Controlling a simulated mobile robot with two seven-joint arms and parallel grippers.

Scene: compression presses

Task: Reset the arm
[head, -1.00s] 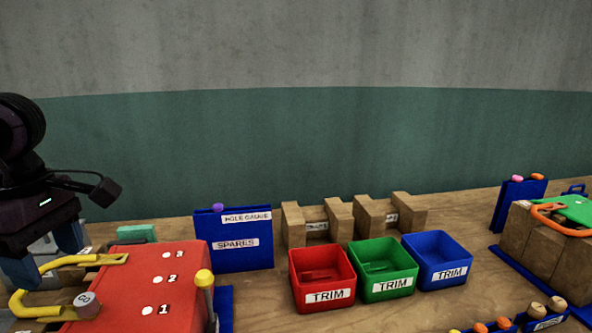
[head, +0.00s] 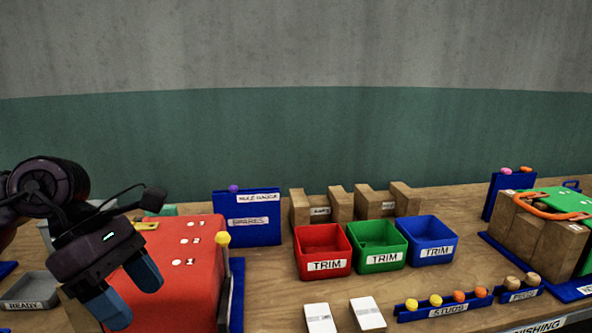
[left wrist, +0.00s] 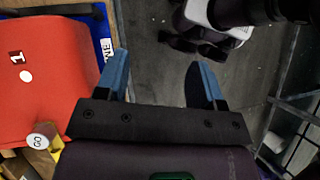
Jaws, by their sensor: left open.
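My left gripper (head: 132,294) is open and empty in the head view, its blue fingers pointing down and to the right in front of the red press block (head: 190,262). The gripper hides part of the block and most of its yellow handle (head: 146,226). In the left wrist view the open fingers (left wrist: 160,75) have nothing between them, with dark floor beyond. The red block (left wrist: 45,95) lies to their left, apart from them, with a GO knob (left wrist: 41,137) near the lower left. My right gripper is not identifiable in either view.
A grey READY tray (head: 30,290) is at left. A STUDS rack (head: 446,309) and white cards (head: 319,318) are in front. A green-topped press (head: 556,202) stands right.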

